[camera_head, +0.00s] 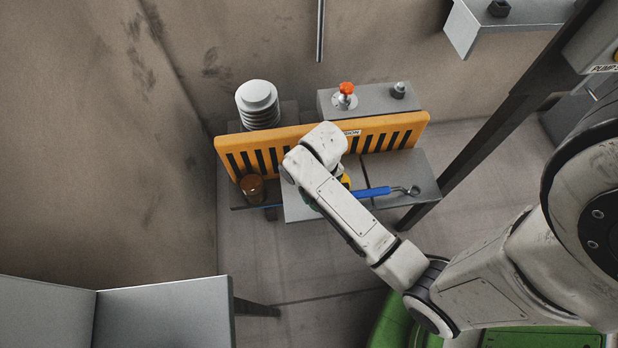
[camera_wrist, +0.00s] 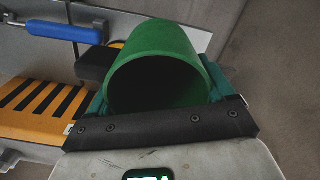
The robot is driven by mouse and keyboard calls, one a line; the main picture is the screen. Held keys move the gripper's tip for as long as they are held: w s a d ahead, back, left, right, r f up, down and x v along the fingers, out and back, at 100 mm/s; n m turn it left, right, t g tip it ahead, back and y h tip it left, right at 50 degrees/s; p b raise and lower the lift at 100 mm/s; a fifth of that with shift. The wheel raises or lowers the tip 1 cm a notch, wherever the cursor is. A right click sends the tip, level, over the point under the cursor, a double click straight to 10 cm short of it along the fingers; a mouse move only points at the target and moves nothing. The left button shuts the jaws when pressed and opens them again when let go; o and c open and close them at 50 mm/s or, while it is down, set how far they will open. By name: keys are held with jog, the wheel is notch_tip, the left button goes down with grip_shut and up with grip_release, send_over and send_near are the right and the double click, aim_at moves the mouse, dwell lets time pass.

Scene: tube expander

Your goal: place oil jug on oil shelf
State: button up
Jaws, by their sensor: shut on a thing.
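A green round vessel with a dark open mouth, which I take for the oil jug (camera_wrist: 165,40), fills the middle of the wrist view. My gripper (camera_wrist: 160,92) is shut on it, with a teal finger on each side. A grey shelf (camera_head: 296,209), which may be the oil shelf, lies below the wrist in front of an orange slotted guard (camera_head: 400,132). I cannot tell whether the vessel touches the shelf.
A blue-handled tool (camera_head: 372,192) lies along the shelf's right part. A brown container (camera_head: 253,188) stands at its left. Behind the guard are a white ribbed cylinder (camera_head: 258,105) and a grey box (camera_head: 326,100) with an orange knob (camera_head: 346,88). A grey panel (camera_head: 165,310) stands front left.

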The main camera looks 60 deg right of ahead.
jog(key=w+d+f, duration=0.1)
jog(key=w+f, duration=0.1)
jog(key=w+d+f, duration=0.2)
jog(key=w, duration=0.1)
jog(key=w+d+f+b, duration=0.1)
jog(key=w+d+f, duration=0.1)
jog(key=f, duration=0.1)
jog(key=shift+w+f, duration=0.1)
jog(key=shift+w, duration=0.1)
jog(key=shift+w+d+f, duration=0.1)
jog(key=shift+w+f, duration=0.1)
jog(key=shift+f, duration=1.7)
jog(key=shift+f, duration=0.1)
jog(key=shift+f+b, duration=0.1)
jog(key=shift+b, duration=0.25)
jog(key=o, duration=1.4)
jog(key=shift+c, duration=0.2)
